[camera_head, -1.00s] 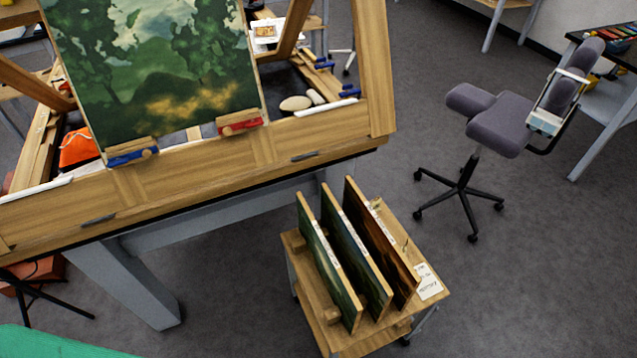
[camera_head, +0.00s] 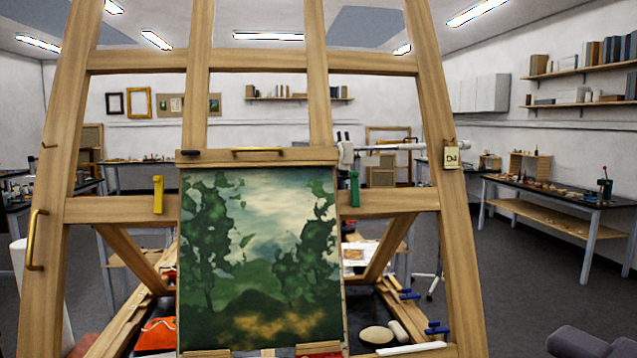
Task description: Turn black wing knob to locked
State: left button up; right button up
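The wooden easel frame (camera_head: 428,120) fills the middle of the head view and holds a green landscape painting (camera_head: 262,260) upright. A wooden crossbar (camera_head: 290,158) lies along the painting's top edge. A small dark piece (camera_head: 191,152) sits at the left end of this crossbar; it may be the black wing knob, but it is too small to tell its shape or turn. A brass bar handle (camera_head: 257,151) is at the crossbar's middle. Neither of my grippers is in view.
A yellow clip (camera_head: 158,195) and a green clip (camera_head: 354,189) sit on the easel's lower rail. A brass handle (camera_head: 35,240) is on the left post and a D4 tag (camera_head: 451,156) on the right post. A workbench (camera_head: 560,187) stands right, with open floor before it.

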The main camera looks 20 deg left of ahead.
aim_at(192, 153)
jog(key=k+l+u, duration=0.1)
jog(key=u, duration=0.2)
jog(key=k+l+u, duration=0.1)
jog(key=u, duration=0.95)
jog(key=i, duration=0.25)
